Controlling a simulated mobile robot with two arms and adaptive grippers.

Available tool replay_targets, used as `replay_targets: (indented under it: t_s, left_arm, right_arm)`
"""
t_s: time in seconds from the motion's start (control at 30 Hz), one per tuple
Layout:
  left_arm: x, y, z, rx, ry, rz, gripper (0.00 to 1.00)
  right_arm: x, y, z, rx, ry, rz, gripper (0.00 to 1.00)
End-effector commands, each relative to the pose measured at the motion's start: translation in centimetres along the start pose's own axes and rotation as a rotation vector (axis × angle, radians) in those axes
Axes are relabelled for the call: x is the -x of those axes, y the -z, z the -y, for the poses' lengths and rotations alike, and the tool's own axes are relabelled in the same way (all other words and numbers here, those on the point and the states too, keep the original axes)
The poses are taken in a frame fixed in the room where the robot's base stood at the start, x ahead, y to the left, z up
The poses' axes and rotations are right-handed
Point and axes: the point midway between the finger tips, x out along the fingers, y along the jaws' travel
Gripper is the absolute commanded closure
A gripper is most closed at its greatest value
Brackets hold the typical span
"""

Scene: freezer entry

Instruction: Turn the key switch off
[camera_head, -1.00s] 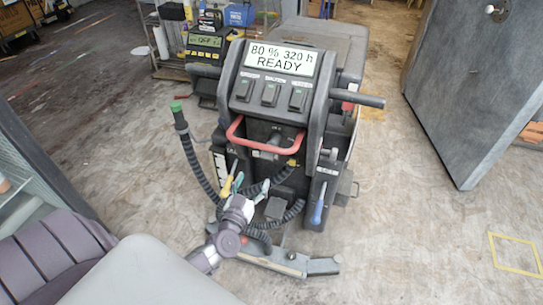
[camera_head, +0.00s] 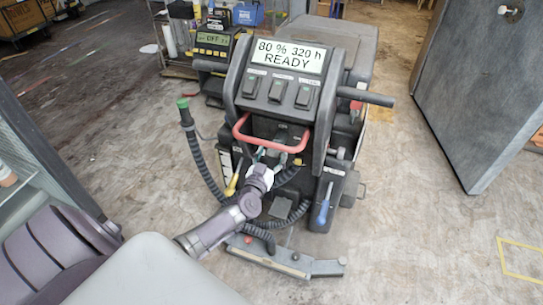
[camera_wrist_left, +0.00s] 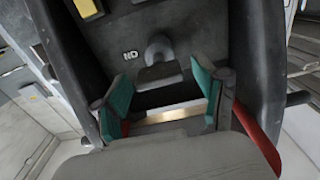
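A dark machine console (camera_head: 283,95) stands in the middle of the head view, with a red loop handle (camera_head: 243,135) on its front. In the left wrist view a grey knob-like key switch (camera_wrist_left: 158,50) sticks out of the dark panel, with "ON" printed upside down beside it. My left gripper (camera_wrist_left: 160,98) is open, its teal pads spread to either side, with the knob beyond the fingertips and no contact visible. In the head view my left gripper (camera_head: 280,157) is just below the red handle, and the switch is hard to make out there. My right gripper is not in view.
The console display (camera_head: 289,55) reads "80 % 320 h READY". A blue-handled lever (camera_head: 323,208) is at the right. A grey door panel (camera_head: 475,100) stands open at the right. The floor is clear between.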

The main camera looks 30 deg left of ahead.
Motion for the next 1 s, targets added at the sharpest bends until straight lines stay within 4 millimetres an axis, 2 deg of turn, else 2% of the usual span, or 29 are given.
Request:
replay_targets:
  t_s: [0.03,0.3,0.33,0.67,1.0]
  left_arm:
    - [0.01,0.01,0.01,0.0,0.0,0.0,0.4]
    - [0.03,0.01,0.01,0.0,0.0,0.0,0.85]
    - [0.03,0.0,0.01,0.0,0.0,0.0,0.87]
    - [0.04,-0.02,0.03,0.055,0.001,0.0,0.87]
    - [0.08,-0.15,0.11,0.3,0.001,0.002,0.87]
  right_arm:
    - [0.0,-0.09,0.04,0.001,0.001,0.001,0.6]
    - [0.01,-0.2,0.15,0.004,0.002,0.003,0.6]
    - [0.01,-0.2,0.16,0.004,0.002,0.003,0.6]
    - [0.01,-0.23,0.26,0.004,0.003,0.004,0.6]
    - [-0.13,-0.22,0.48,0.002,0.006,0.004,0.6]
